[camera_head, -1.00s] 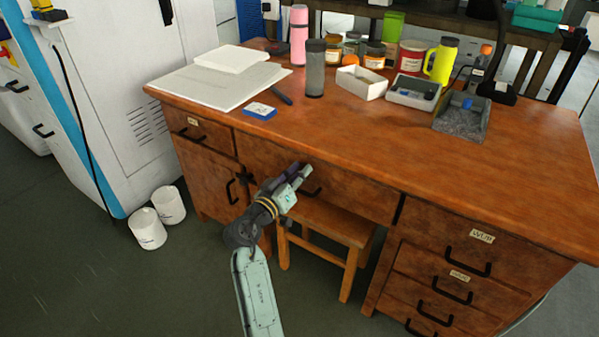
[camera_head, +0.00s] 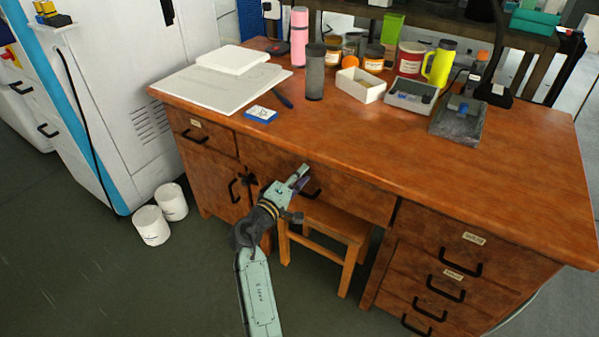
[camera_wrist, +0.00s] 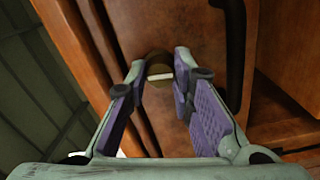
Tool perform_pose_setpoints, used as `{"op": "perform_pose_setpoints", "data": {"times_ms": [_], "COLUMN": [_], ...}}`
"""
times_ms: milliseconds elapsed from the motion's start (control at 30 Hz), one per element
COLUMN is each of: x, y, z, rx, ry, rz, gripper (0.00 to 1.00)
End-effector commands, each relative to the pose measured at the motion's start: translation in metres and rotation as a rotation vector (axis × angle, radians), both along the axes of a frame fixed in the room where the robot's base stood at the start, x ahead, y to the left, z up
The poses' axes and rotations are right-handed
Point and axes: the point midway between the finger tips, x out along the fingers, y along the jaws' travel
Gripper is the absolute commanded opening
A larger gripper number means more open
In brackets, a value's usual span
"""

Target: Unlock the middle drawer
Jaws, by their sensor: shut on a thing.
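The middle drawer (camera_head: 345,194) is the wide wooden front under the desk top, and it looks closed. My gripper (camera_head: 304,170) is at its upper front, just left of the drawer's black handle. The wrist view shows the wooden front close up, with the black handle (camera_wrist: 236,50) to the right. A small round brown lock piece with a pale bar across it (camera_wrist: 159,73) sits between my fingertips. My gripper (camera_wrist: 160,68) is shut on this lock piece. The fingers hide its sides, and I cannot tell whether the pale bar is a key.
A wooden stool (camera_head: 325,222) stands under the drawer, close below my arm. A cabinet door (camera_head: 215,182) is left of it, and labelled drawers (camera_head: 440,268) are at the right. Bottles, jars and trays stand on the desk top (camera_head: 350,130). Two white tubs (camera_head: 152,225) stand on the floor.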

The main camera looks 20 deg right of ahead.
Motion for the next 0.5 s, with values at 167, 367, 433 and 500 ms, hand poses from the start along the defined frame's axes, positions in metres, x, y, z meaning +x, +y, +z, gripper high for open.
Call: {"op": "perform_pose_setpoints", "data": {"times_ms": [167,367,433,500], "x": [0.0011,0.0012,0.0012,0.0013], "y": [0.0009,0.001,0.001,0.001], "z": [0.002,0.0012,0.0011,0.001], "rx": [-0.041,-0.063,-0.066,-0.066], "ry": [0.05,0.076,0.079,0.08], "rz": [0.004,0.003,0.003,0.003], "gripper": [0.0,0.0,0.0,0.0]}}
